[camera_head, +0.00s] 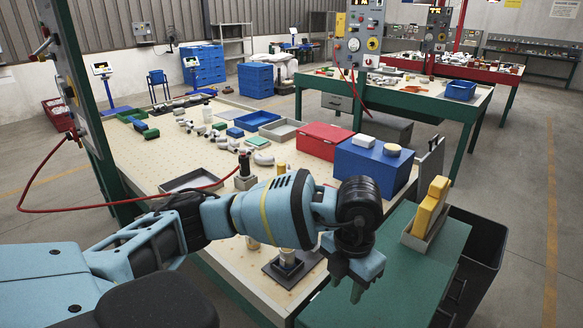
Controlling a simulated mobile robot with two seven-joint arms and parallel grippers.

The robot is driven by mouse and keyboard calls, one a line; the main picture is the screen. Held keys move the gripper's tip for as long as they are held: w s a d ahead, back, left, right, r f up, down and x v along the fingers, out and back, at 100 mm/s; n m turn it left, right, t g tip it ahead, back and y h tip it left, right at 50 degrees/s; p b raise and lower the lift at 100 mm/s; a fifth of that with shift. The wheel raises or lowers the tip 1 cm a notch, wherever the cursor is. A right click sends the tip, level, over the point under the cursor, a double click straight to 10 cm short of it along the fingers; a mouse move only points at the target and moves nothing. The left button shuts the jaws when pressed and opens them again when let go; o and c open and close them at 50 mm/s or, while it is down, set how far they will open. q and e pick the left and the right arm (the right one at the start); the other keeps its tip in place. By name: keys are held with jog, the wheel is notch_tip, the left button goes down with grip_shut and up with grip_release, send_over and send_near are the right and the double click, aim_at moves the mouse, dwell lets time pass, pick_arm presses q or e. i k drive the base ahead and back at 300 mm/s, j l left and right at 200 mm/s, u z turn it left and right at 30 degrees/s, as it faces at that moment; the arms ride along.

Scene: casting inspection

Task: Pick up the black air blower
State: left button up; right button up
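My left arm reaches across the front of the view. My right gripper is not in view.
A red box (324,140) and a blue box (374,167) stand at the table's right side. A yellow object (431,205) sits in a grey holder on the green surface (398,262). Metal castings and trays lie farther back. A red hose (110,206) hangs at left.

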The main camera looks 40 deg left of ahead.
aim_at(245, 174)
jog(key=j+z, duration=0.15)
jog(key=z, duration=0.3)
jog(key=k+j+z, duration=0.1)
jog(key=z, duration=0.35)
jog(key=k+z, duration=0.15)
jog(key=z, duration=0.3)
jog(key=k+j+z, duration=0.15)
jog(key=z, duration=0.25)
jog(key=k+j+z, duration=0.15)
jog(key=z, duration=0.25)
jog(key=k+z, duration=0.35)
jog(key=k+j+z, duration=0.25)
jog(key=k+l+z, duration=0.1)
jog(key=k+z, duration=0.2)
jog(key=k, duration=0.15)
jog(key=k+j+u, duration=0.45)
jog(key=k, duration=0.25)
jog(key=k+j+u, duration=0.15)
jog(key=j+u, duration=0.8)
jog(key=j, duration=0.2)
jog(key=j+u, duration=0.45)
jog(key=j, duration=0.15)
